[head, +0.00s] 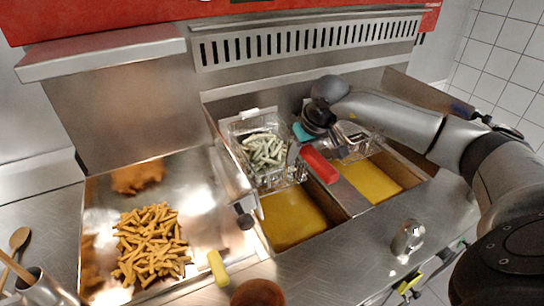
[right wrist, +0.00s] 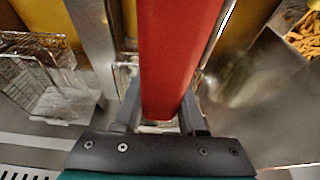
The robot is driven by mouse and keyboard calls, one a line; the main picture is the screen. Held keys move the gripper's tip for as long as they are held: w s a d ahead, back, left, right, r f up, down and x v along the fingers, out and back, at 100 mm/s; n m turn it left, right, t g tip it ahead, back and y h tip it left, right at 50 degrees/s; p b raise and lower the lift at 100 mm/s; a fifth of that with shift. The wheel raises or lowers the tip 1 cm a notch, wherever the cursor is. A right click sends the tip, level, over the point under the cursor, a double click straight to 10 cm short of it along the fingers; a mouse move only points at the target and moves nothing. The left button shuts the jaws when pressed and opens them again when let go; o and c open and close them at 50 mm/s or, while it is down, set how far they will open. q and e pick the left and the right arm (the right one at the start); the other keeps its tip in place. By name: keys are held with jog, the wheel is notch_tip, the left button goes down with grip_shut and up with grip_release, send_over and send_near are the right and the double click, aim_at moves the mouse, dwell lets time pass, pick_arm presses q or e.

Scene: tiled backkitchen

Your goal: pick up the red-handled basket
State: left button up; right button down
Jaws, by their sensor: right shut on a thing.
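The red handle (head: 320,165) shows in the head view, between the two fryer wells. A wire basket (head: 240,130) of pale, frosty fries stands beside it at the left, over the left well; the join between handle and basket is hidden. My right gripper (head: 302,154) reaches in from the right and is shut on the red handle. In the right wrist view the red handle (right wrist: 178,55) runs between my gripper's fingers (right wrist: 160,115). My left gripper is not in view.
Yellow oil fills the left well (head: 293,218) and right well (head: 370,180). An empty wire basket (right wrist: 40,80) is close to my gripper. Golden fries (head: 150,243) lie in the steel tray at left. A yellow handle (head: 217,268) and a metal shaker (head: 408,238) are near the front.

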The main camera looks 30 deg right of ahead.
jog(key=shift+w+r, duration=0.15)
jog(key=shift+r, duration=0.1)
